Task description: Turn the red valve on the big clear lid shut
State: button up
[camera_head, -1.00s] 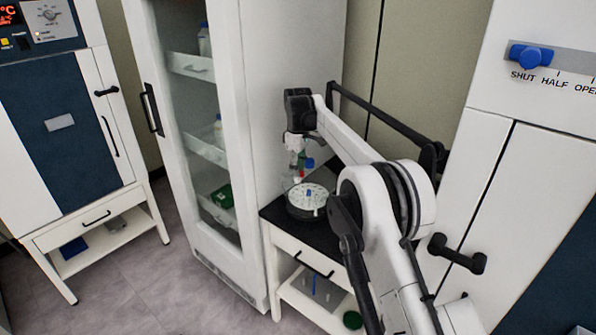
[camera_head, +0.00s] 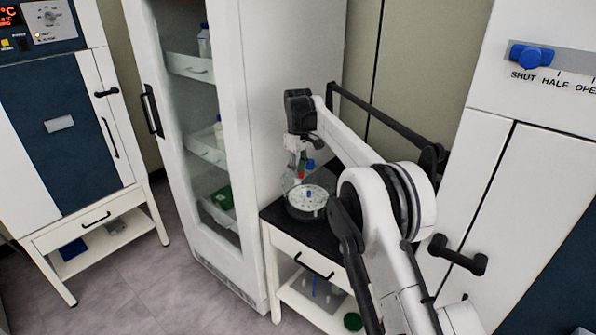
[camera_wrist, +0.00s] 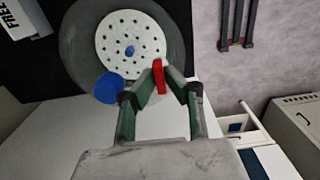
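The red valve (camera_wrist: 159,77) shows upright between my gripper's fingertips in the wrist view. It is a small red spot (camera_head: 300,175) in the head view, just above the round drum. My gripper (camera_wrist: 160,82) has its fingers drawn together, with a tip against each side of the valve. In the head view my gripper (camera_head: 299,160) points down over the drum. The big clear lid is hard to make out. Through it a white perforated disc (camera_wrist: 112,48) with a blue centre shows. The way the valve is turned is hard to read.
A blue round part (camera_wrist: 109,88) sits just left of my fingers. The drum stands on a black-topped cart (camera_head: 268,213) beside a tall glass-door cabinet (camera_head: 258,120). At right, a white cabinet carries a blue slider (camera_head: 531,56) at SHUT.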

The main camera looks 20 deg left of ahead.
jog(key=o, duration=0.4)
jog(key=shift+r, duration=0.1)
jog(key=shift+r, duration=3.65)
